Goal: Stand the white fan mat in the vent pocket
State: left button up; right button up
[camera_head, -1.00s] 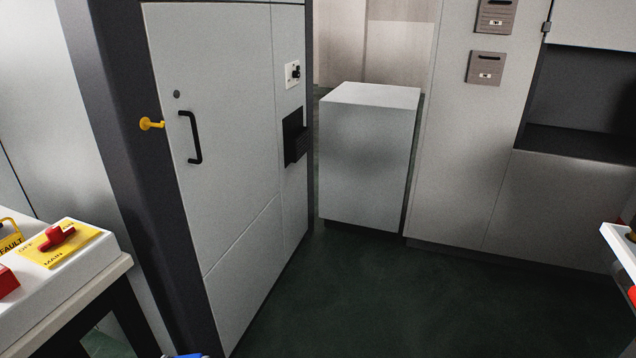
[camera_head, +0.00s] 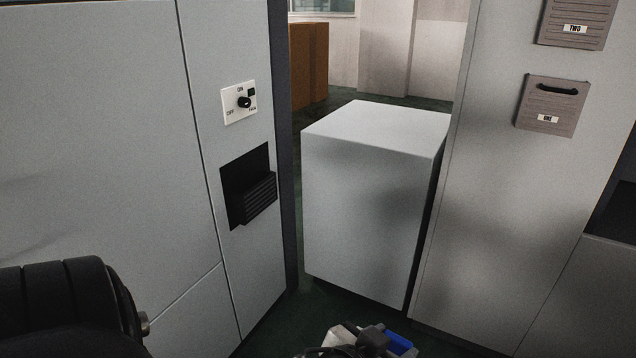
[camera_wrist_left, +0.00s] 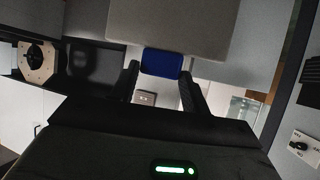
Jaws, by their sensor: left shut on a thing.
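The vent pocket, a black louvred box (camera_head: 260,200), sits on the grey cabinet front below a switch plate. My left gripper (camera_wrist_left: 160,88) is shut on a blue part (camera_wrist_left: 162,62) between its fingers, which I take for the grip of the white fan mat. A broad pale panel (camera_wrist_left: 172,28) lies beyond the blue part; I cannot tell whether it is the mat's face. In the head view, a white and blue thing (camera_head: 399,342) shows at the bottom edge, partly hidden by my dark gripper, low and right of the pocket. My right gripper is out of view.
The switch plate (camera_head: 239,102) has a black knob. A pale box-shaped cabinet (camera_head: 365,210) stands right of the pocket, across a narrow gap. Dark green floor shows between the cabinets.

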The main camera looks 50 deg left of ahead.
aim_at(256, 207)
jog(key=u, duration=0.6)
jog(key=i, duration=1.95)
jog(key=u, duration=1.3)
jog(key=i, duration=0.2)
jog(key=u, duration=0.05)
